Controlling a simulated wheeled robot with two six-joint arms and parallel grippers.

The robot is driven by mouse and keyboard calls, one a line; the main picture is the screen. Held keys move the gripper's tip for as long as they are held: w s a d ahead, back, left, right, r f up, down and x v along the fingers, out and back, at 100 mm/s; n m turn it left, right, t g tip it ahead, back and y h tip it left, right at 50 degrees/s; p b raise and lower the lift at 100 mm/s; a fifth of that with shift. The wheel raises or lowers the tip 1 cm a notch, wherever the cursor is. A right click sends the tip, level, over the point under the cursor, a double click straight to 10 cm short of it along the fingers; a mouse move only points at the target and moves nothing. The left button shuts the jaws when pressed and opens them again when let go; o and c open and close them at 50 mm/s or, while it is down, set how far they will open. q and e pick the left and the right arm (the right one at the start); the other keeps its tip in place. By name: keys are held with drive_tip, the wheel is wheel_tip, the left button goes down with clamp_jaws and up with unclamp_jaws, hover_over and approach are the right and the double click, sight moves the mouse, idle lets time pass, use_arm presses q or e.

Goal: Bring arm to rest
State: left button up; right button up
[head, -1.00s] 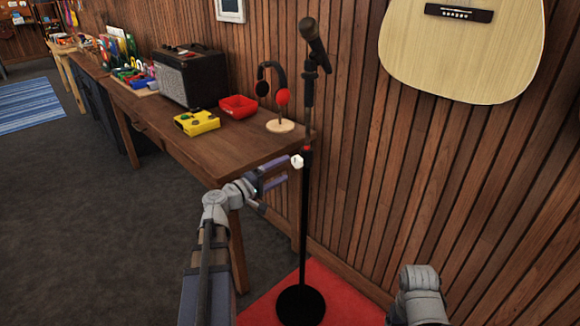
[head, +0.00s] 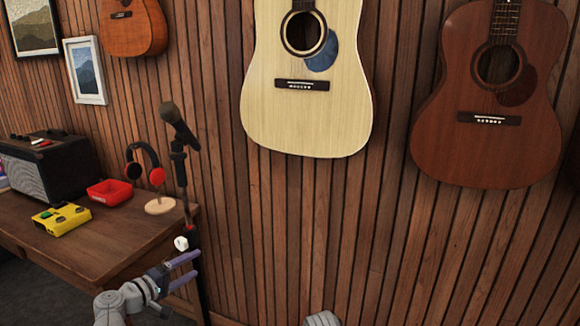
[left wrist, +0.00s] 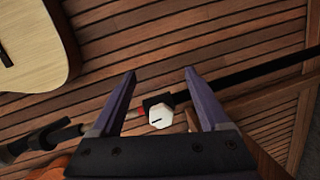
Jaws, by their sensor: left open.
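My left gripper (head: 183,268) is open and empty in the head view, in front of the mic stand (head: 184,182) and near the table's right corner. In the left wrist view its two purple fingers (left wrist: 160,100) are spread, with the stand's white knob (left wrist: 160,115) and black pole (left wrist: 265,70) showing between and beyond them. I cannot tell the gap between the fingers and the stand, but nothing is gripped. A small grey part of my right arm shows at the bottom edge of the head view; its gripper is out of view.
The microphone (head: 178,122) tops the stand. A pale guitar (head: 300,110) and a brown guitar (head: 490,140) hang on the slatted wall.

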use_arm(q)
drive_tip(key=s+d+f+m+g+p, duration=0.1)
drive_tip(key=s+d+m+g+p, duration=0.35)
drive_tip(key=d, duration=0.55)
drive_tip(key=s+d+f+m+g+p, duration=0.2)
drive_tip(key=s+d+m+g+p, duration=0.3)
drive_tip(key=d, duration=0.6)
drive_tip(key=s+d+r+m+g+y+p, duration=0.1)
drive_tip(key=s+d+m+g+y+p, duration=0.1)
drive_tip(key=s+y+p, duration=0.1)
drive_tip(key=s+d+r+m+g+y+p, duration=0.1)
drive_tip(key=s+r+m+g+y+p, duration=0.1)
drive_tip(key=s+y, duration=0.4)
drive_tip(key=shift+s+d+r+g+p, duration=0.3)
drive_tip(key=shift+s+g+p, duration=0.25)
drive_tip(key=shift+s+p, duration=0.6)
use_arm(e)
wheel_tip(320, 180, up, 19)
drive_tip(key=shift+f, duration=0.15)
